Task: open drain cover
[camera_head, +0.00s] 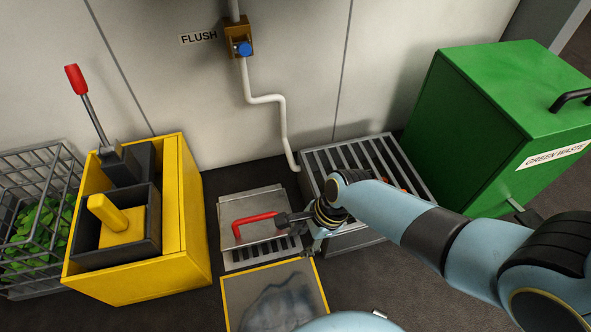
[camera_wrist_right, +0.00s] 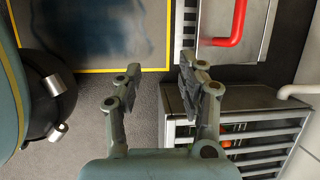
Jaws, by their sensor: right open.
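The drain cover (camera_head: 240,203) is a pale metal plate with a red bent handle (camera_head: 255,217), set in the dark floor. A slotted grating strip (camera_head: 262,253) shows along its front edge. The cover looks flat. My right gripper (camera_head: 297,232) is open and empty at the cover's right front, close to the handle's right end. In the right wrist view my two fingers (camera_wrist_right: 158,82) are spread with nothing between them. The red handle (camera_wrist_right: 238,22) is beyond the finger on the right there, apart from it. My left gripper is not in view.
A slatted metal crate (camera_head: 352,155) stands right of the cover, under my right arm. A green waste bin (camera_head: 470,130) is farther right. A yellow box (camera_head: 140,275) and wire basket (camera_head: 30,180) stand left. A yellow-edged wet-looking floor panel (camera_head: 275,298) lies in front.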

